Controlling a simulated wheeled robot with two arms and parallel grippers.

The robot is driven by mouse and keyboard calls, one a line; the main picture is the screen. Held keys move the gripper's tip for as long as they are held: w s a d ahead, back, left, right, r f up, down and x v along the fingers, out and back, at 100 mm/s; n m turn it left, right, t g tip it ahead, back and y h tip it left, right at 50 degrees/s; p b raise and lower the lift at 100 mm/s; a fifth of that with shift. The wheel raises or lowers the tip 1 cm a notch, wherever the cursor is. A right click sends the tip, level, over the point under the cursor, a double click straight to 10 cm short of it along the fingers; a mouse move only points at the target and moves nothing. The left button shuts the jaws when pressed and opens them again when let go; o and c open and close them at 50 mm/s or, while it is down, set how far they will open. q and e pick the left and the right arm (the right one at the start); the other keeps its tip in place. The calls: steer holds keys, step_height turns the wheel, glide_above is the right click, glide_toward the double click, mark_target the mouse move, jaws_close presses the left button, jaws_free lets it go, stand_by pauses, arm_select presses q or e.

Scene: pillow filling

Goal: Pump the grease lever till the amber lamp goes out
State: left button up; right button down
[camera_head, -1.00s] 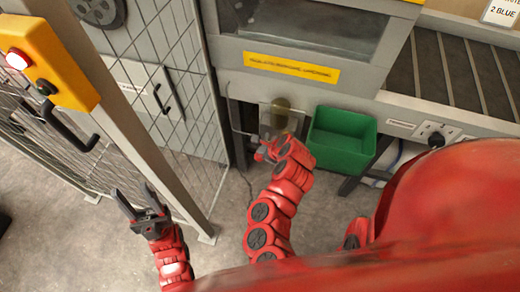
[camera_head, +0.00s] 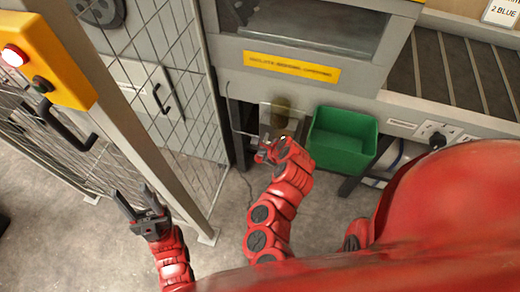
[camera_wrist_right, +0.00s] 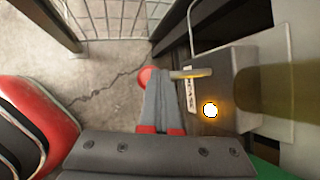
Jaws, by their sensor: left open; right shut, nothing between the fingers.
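The grease unit (camera_wrist_right: 218,70) is a grey box with a small label and a brownish cylinder (camera_wrist_right: 270,90). Its amber lamp (camera_wrist_right: 210,110) glows bright in the right wrist view. The lever (camera_wrist_right: 190,73) is a short metal rod leaving the box to the left, with a red knob (camera_wrist_right: 147,75) at its end. My right gripper (camera_wrist_right: 160,80) is shut and empty; its fingertips overlap the knob and lever in the picture, and I cannot tell if they touch. In the head view, my right gripper (camera_head: 265,148) hides most of the lever. My left gripper (camera_head: 140,202) is open and empty above the floor.
A green bin (camera_head: 342,138) hangs just right of the grease unit. A mesh fence (camera_head: 180,90) and a post with a yellow switch box (camera_head: 45,60) and red lamp stand to the left. A conveyor (camera_head: 455,75) is at right. Floor between my arms is clear.

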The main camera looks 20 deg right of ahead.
steer(key=shift+s+a+f+b, duration=0.1)
steer(key=shift+f+b, duration=0.15)
steer(key=shift+f, duration=0.2)
steer(key=shift+s+a+f+b, duration=0.1)
steer(key=shift+f+b, duration=0.15)
steer(key=shift+f, duration=0.2)
stand_by(0.6)
steer(key=shift+r, duration=0.15)
stand_by(0.4)
steer(key=shift+w+d+r+p, duration=0.15)
steer(key=shift+w+r+p, duration=0.05)
steer(key=shift+r+p, duration=0.65)
steer(key=shift+w+d+r+p, duration=0.25)
steer(key=shift+r+p, duration=0.35)
steer(key=shift+r, duration=0.5)
steer(key=shift+w+d+r+p, duration=0.1)
steer(key=shift+w+r+p, duration=0.1)
steer(key=shift+r+p, duration=0.65)
steer(key=shift+r, duration=0.15)
steer(key=r+p, duration=0.2)
steer(key=r, duration=0.1)
steer(key=w+r+p, duration=0.1)
steer(key=shift+d+r, duration=0.3)
steer(key=shift+r, duration=0.1)
stand_by(1.5)
